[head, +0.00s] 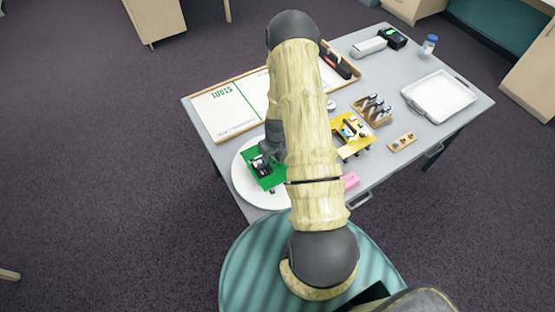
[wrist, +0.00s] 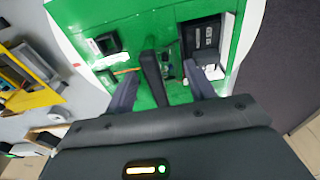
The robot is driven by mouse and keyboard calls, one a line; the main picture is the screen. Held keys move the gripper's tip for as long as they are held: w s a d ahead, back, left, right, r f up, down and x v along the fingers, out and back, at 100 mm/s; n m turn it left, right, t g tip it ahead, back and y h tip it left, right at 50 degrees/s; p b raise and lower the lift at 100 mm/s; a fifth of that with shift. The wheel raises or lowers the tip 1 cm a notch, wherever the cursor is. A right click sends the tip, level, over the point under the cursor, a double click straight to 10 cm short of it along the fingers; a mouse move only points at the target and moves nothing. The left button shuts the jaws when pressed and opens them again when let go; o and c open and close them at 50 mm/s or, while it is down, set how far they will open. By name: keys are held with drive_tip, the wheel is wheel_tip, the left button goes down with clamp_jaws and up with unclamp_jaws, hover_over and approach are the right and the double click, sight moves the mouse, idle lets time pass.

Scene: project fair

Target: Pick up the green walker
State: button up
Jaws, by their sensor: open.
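The green walker (head: 262,168) is a flat green board with dark parts on top. It sits on a round white disc (head: 243,187) at the table's left front. In the wrist view the green walker (wrist: 143,28) fills the upper middle, with a black box and small electronic parts on it. My gripper (head: 268,158) is over the walker in the head view, largely hidden by my arm. In the wrist view my gripper (wrist: 160,85) is open, its fingers spread above the green board with a dark upright part between them. Whether the fingers touch it I cannot tell.
A yellow walker (head: 352,133) stands right of my arm and shows in the wrist view (wrist: 30,78). A START board (head: 225,112) lies behind the disc. A pink block (head: 351,181), a wooden tool holder (head: 372,110) and a white tray (head: 438,96) share the grey table.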

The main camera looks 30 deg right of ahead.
drive_tip(key=c, duration=0.8)
drive_tip(key=shift+r, duration=0.1)
drive_tip(key=shift+c, duration=0.2)
drive_tip(key=shift+r+b, duration=1.45)
drive_tip(key=shift+r, duration=3.5)
